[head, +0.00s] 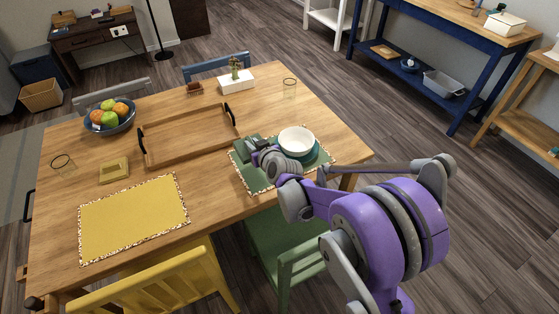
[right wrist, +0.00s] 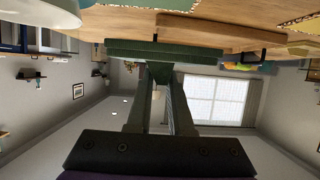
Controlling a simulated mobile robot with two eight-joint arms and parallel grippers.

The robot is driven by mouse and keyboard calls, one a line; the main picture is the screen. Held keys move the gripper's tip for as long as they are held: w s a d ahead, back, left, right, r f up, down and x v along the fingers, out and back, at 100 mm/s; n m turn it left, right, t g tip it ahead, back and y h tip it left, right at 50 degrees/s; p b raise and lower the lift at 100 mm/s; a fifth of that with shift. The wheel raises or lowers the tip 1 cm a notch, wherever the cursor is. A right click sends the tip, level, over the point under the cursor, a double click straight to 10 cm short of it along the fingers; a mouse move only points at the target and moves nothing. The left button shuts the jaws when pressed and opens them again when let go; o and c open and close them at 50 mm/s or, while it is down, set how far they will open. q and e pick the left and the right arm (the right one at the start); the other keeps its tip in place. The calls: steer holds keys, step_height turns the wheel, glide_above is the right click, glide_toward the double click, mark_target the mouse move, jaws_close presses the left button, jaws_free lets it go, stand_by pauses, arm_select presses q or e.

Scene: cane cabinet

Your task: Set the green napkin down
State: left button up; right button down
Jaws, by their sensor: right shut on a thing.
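The green napkin (head: 243,150) is a dark green folded piece at the left part of the green placemat (head: 255,181). My right gripper (head: 254,150) is at the napkin, with its arm coming in from the right. In the right wrist view, my right gripper (right wrist: 160,68) is shut on the napkin (right wrist: 165,51), which spans across the fingertips close to the tabletop. I cannot tell whether the napkin touches the placemat. A white bowl (head: 296,139) on a teal plate (head: 322,157) sits just right of it. My left gripper is not in view.
A wooden tray (head: 188,128) with black handles lies left of the placemat. A yellow placemat (head: 133,217), a yellow napkin (head: 114,170), a fruit bowl (head: 112,124), a glass (head: 289,88) and a white planter (head: 237,81) stand elsewhere on the table. A green chair (head: 285,240) is at the near edge.

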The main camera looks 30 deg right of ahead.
steer(key=shift+w+d+r, duration=0.1)
steer(key=shift+w+d, duration=0.15)
steer(key=shift+d, duration=0.2)
steer(key=shift+d+f, duration=0.1)
steer(key=shift+f, duration=0.25)
step_height(320, 180, down, 9)
steer(key=shift+w+r+b, duration=0.1)
steer(key=shift+b, duration=0.8)
steer(key=c, duration=0.8)
jaws_free()
